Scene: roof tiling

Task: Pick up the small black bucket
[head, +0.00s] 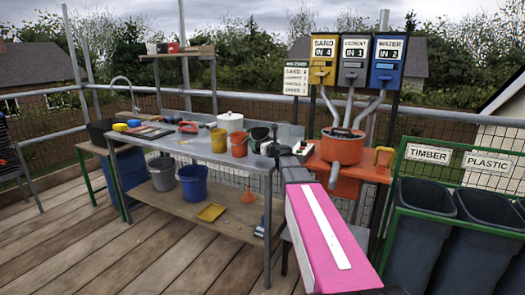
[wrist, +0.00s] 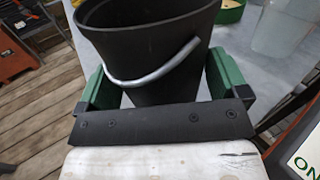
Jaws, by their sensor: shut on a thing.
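The small black bucket (wrist: 150,45) fills the upper middle of the wrist view, its grey metal handle hanging across its near side. The two green fingers of my gripper (wrist: 160,95) stand on either side of it, and the gripper is shut on the bucket. In the head view the bucket (head: 259,133) shows small and partly hidden at the right end of the grey metal workbench (head: 185,142), behind the end of my arm. I cannot tell whether its base touches the bench top.
A yellow cup (head: 218,141), an orange cup (head: 239,145) and a white lidded pot (head: 230,121) stand left of the bucket. An orange mixer (head: 342,147) stands to the right under the sand, cement and water dispensers. Bins (head: 419,235) stand at the far right.

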